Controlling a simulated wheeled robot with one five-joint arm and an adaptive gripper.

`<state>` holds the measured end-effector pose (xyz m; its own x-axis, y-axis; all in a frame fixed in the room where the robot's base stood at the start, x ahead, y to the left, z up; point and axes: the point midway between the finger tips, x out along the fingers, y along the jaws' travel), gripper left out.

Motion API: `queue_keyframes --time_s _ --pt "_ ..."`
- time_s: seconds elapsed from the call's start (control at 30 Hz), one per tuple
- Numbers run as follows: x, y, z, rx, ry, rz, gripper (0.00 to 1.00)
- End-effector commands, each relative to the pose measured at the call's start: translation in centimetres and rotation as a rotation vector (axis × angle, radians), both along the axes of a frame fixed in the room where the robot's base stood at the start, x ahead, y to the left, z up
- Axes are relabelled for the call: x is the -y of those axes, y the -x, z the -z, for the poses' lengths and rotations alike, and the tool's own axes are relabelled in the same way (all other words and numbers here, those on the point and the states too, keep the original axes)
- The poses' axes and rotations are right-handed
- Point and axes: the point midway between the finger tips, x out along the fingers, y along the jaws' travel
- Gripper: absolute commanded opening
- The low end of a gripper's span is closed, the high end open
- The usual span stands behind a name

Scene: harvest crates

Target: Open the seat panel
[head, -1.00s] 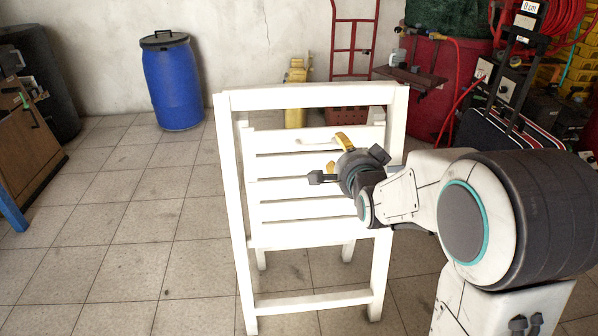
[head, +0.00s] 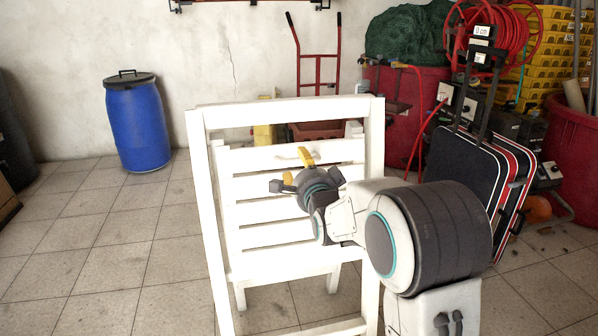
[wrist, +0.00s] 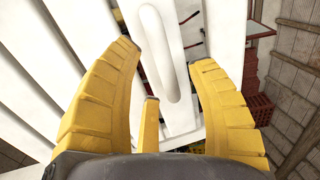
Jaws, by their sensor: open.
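A white folding chair frame (head: 208,185) stands upright in front of me in the head view. Its slatted white seat panel (head: 262,235) is steeply tilted within the frame. A small bar handle (head: 287,157) is near the panel's top slat. In the head view my gripper (head: 297,170) is in front of the panel's upper slats.
A blue barrel (head: 138,122) stands by the back wall at left. A red hand truck (head: 318,70) is behind the chair. Black cases (head: 470,165), red bins and yellow crates (head: 545,50) crowd the right. The tiled floor at left is clear.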

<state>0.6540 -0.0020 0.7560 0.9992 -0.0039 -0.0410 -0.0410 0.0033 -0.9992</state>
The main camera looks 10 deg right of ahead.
Motion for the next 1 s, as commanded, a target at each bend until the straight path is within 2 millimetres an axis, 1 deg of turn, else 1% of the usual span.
queue_keyframes --time_s 0.07,0.3,0.5,0.83,1.0 --pt "0.0 -0.7 0.4 0.001 0.000 0.000 0.52" --pt "0.0 -2.4 0.2 -0.001 0.001 0.000 0.52" --pt "0.0 -3.0 0.1 -0.001 0.001 0.000 0.52" --pt "0.0 -3.0 0.1 -0.001 0.001 0.000 0.53" --pt "0.0 -3.0 0.1 -0.001 0.001 0.000 0.38"
